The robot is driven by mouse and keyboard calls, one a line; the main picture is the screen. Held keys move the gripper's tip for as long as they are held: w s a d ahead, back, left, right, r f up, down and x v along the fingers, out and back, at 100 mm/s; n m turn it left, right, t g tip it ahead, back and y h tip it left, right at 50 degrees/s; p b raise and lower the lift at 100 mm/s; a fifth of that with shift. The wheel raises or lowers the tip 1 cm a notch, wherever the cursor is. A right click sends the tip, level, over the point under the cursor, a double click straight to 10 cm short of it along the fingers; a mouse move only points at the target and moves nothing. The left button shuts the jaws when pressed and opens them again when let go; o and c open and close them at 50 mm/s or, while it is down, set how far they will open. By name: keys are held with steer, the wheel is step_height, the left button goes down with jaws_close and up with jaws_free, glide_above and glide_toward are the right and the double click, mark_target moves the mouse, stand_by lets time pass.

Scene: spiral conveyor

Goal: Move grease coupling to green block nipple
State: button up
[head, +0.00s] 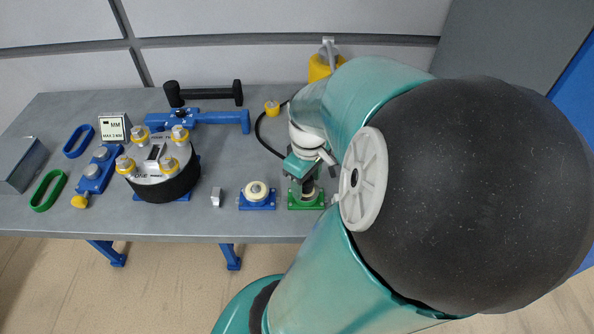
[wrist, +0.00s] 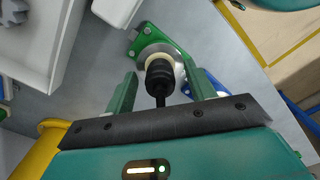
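The green block (head: 306,203) sits at the table's front edge, below my gripper (head: 305,172). In the wrist view the green block (wrist: 149,30) carries a round metal and cream fitting, mostly covered by the black grease coupling (wrist: 160,76). The coupling stands over the fitting; the nipple itself is hidden, so I cannot tell whether it is fully seated. My gripper's green fingers (wrist: 162,88) stand on both sides of the coupling, with visible gaps. The gripper looks open. In the head view the dark coupling (head: 308,186) shows just below the fingers.
A blue block (head: 257,201) with a cream fitting sits left of the green block. A small grey piece (head: 217,197), a round black unit (head: 163,178) and a blue clamp (head: 200,118) are further left. A black hose (head: 264,140) curves behind my gripper. A yellow container (head: 320,68) stands at the back.

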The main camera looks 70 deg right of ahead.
step_height(320, 180, up, 14)
stand_by(0.7)
steer(key=shift+f, duration=0.1)
stand_by(0.3)
steer(key=w+a+n+t, duration=0.2)
steer(key=w+a, duration=0.8)
steer(key=w, duration=0.2)
steer(key=w+a+t, duration=0.1)
steer(key=w+a, duration=0.2)
steer(key=a, duration=0.7)
steer(key=w+a+n+t, duration=0.1)
steer(key=w+a+t, duration=0.1)
steer(key=a, duration=0.7)
steer(key=shift+w+a+r+t, duration=0.3)
steer(key=shift+w+a+r, duration=0.1)
steer(key=shift+w, duration=0.05)
steer(key=c, duration=0.4)
steer(key=shift+d, duration=0.15)
steer(key=shift+c, duration=0.2)
